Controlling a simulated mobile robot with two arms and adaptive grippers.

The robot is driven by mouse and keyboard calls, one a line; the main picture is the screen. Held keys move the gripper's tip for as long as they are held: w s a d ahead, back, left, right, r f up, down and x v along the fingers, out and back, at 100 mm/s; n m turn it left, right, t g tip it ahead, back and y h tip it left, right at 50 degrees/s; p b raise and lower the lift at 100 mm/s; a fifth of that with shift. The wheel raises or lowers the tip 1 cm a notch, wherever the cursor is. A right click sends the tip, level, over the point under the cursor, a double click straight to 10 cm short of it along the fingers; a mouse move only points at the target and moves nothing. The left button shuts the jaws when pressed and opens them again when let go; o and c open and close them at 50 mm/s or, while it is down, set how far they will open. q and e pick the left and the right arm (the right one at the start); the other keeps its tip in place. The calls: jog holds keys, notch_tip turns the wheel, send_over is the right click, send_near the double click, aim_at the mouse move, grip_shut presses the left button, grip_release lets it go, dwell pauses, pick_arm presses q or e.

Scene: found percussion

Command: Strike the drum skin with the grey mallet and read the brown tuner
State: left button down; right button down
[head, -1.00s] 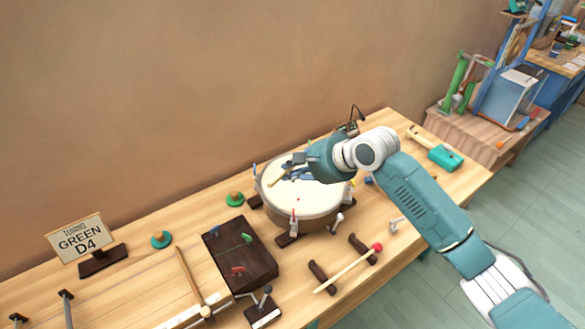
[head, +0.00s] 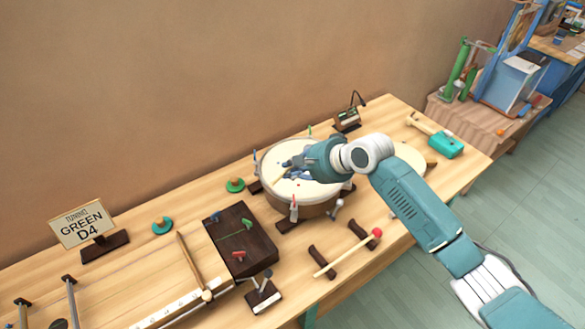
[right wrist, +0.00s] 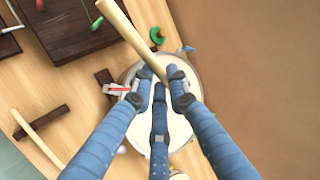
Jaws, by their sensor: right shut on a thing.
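The drum (head: 310,207) stands mid-table with a pale skin (head: 289,192) and several coloured pegs around its rim. My right gripper (head: 287,167) is over the far left part of the skin. It is shut on a pale wooden stick, which I take for the mallet's handle (right wrist: 134,38), and this slants up and left in the right wrist view. I cannot make out the mallet's grey head, nor whether it touches the skin. The brown tuner (head: 346,121), a small box with a thin curved stalk, stands behind the drum. Its reading is too small to tell. My left gripper is not in view.
A sign "GREEN D4" (head: 82,224) stands at left. A dark block (head: 240,240) with coloured clips lies left of the drum. A red-tipped mallet (head: 347,253) rests on two brown supports in front. A teal-headed hammer (head: 446,145) lies at right.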

jog(key=shift+m+g, duration=0.4)
jog(key=shift+g, duration=0.2)
jog(key=f+b, duration=0.1)
jog(key=f, duration=0.1)
jog(key=w+f+b, duration=0.1)
jog(key=f+b, duration=0.1)
jog(key=f, duration=0.1)
jog(key=shift+w+d+f+b, duration=0.2)
jog(key=shift+d+f+b, duration=0.05)
jog(key=shift+f+b, duration=0.1)
jog(key=shift+w+f, duration=0.1)
jog(key=shift+w, duration=0.05)
jog(key=shift+w+r+g+p, duration=0.1)
jog(key=shift+r+g+p, duration=0.15)
jog(key=shift+g+p, duration=0.1)
notch_tip(320, 180, up, 6)
jog(key=p, duration=0.6)
jog(key=shift+f, duration=0.15)
dwell(0.8)
